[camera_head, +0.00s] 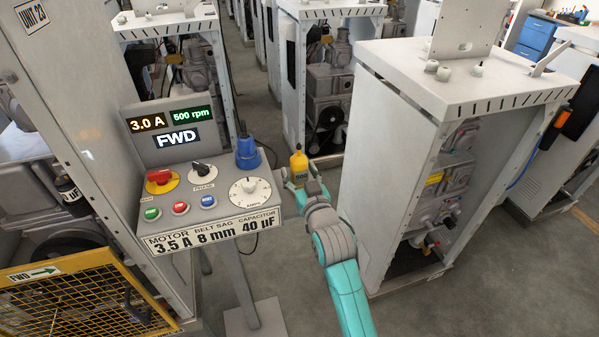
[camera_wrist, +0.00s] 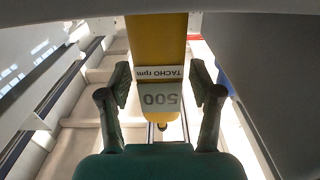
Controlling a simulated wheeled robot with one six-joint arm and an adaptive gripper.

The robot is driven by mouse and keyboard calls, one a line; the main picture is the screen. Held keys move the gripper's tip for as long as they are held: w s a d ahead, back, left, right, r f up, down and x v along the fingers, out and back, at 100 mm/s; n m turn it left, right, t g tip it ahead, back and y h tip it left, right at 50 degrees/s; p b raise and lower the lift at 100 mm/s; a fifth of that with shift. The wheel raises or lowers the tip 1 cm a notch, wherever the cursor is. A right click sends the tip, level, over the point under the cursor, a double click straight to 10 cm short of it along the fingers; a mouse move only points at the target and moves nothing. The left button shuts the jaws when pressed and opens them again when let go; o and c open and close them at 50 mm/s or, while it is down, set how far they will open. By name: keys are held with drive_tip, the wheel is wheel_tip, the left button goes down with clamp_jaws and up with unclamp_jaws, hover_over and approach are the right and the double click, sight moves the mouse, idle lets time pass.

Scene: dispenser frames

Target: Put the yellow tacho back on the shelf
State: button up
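The yellow tacho (camera_head: 299,166) stands upright just right of the control console, with its display reading 500. A small grey ledge (camera_head: 285,175) shows at the console's right side, partly hidden by the tacho and gripper. I cannot tell whether the tacho touches it.
The console (camera_head: 150,222) carries knobs, buttons and displays reading 3.0 A, 500 rpm and FWD. A blue device (camera_head: 247,152) stands at its back right. A tall grey cabinet (camera_head: 385,150) is close to the right of my arm. A yellow mesh guard (camera_head: 75,295) is at lower left.

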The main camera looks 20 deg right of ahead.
drive_tip(key=shift+r, duration=0.15)
drive_tip(key=s, duration=1.2)
drive_tip(key=s+f+g, duration=0.1)
drive_tip(key=s+f, duration=0.5)
drive_tip(key=s, duration=0.4)
drive_tip(key=s+f+g, duration=0.1)
drive_tip(key=s+f, duration=0.5)
drive_tip(key=s, duration=0.4)
drive_tip(key=s+g, duration=0.1)
drive_tip(key=s, duration=2)
drive_tip(key=shift+s+r, duration=0.3)
drive_tip(key=shift+r, duration=0.15)
